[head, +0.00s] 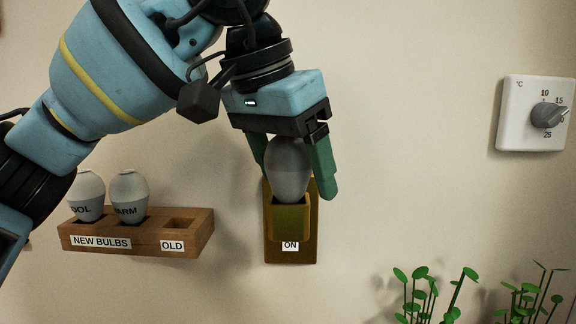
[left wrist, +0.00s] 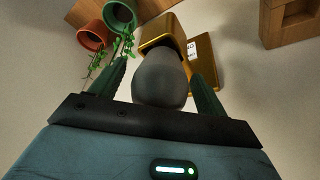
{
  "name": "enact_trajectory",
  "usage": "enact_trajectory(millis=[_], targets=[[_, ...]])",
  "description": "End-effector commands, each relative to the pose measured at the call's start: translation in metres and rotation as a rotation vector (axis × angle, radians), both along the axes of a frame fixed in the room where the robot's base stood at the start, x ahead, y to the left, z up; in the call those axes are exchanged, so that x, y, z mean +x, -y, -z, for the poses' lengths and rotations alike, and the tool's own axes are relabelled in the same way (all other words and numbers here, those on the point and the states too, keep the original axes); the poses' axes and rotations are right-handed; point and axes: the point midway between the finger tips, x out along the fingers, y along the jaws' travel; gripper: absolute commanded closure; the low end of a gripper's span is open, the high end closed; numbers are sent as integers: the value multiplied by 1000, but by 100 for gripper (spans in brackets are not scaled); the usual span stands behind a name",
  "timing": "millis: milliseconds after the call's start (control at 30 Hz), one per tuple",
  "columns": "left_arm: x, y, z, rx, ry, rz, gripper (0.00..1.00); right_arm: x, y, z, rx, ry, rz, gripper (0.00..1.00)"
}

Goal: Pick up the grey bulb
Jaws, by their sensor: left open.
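The grey bulb (head: 289,168) stands upright in a brass holder (head: 291,220) on the wall, above an "ON" label. My left gripper (head: 296,170) is open around the bulb from above, with one green finger on each side. In the left wrist view the grey bulb (left wrist: 160,80) lies between the two fingers (left wrist: 158,85), its lower end in the brass holder (left wrist: 160,28). I cannot tell whether the fingers touch it. My right gripper is not in view.
A wooden rack (head: 138,235) on the left holds two pale bulbs marked "COOL" (partly hidden) and "WARM" (head: 129,197); its "OLD" slot is empty. A thermostat (head: 533,114) is at the upper right. Green plants (head: 430,295) stand at the lower right.

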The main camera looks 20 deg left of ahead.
Motion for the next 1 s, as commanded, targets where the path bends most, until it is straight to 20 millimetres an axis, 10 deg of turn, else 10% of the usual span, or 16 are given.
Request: enact_trajectory(millis=[333,700,1000], targets=[[2,1,7,-1,0,0,26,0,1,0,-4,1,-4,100],[2,1,7,-1,0,0,73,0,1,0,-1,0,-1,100],[2,1,4,-1,0,0,73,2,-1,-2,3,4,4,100]])
